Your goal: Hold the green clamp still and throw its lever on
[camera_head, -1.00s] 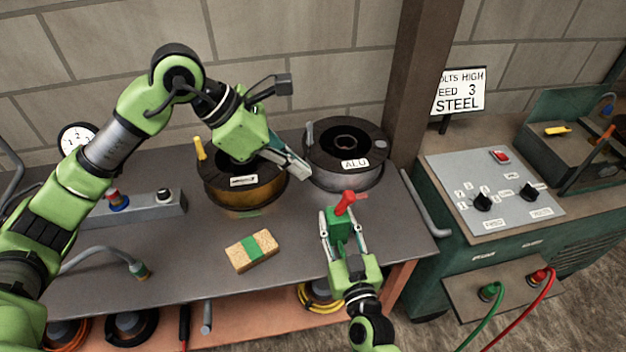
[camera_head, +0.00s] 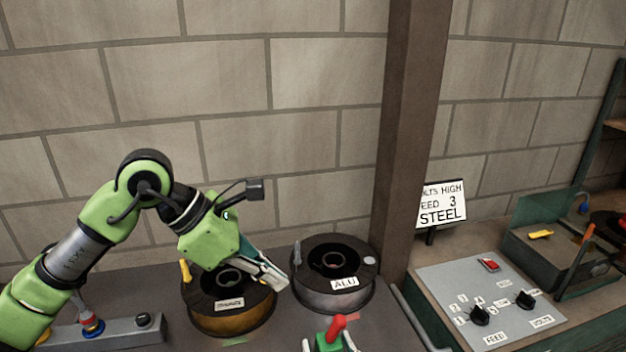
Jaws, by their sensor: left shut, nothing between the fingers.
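The green clamp (camera_head: 327,342) is at the bottom edge of the head view, cut off below. Its red lever (camera_head: 337,326) slants up and to the right from its top. My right gripper (camera_head: 329,346) has one finger along each side of the clamp's body and is shut on it; the rest of that gripper is out of view. My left gripper (camera_head: 270,278) is shut and empty. It is up and left of the clamp, between the two wire spools, well apart from the lever.
A copper-coloured spool (camera_head: 230,310) stands left of the ALU spool (camera_head: 322,290) at the back of the grey bench. A brown post (camera_head: 405,150) rises at the right. Beyond it are a control panel (camera_head: 490,300) and a sign (camera_head: 441,205) reading STEEL.

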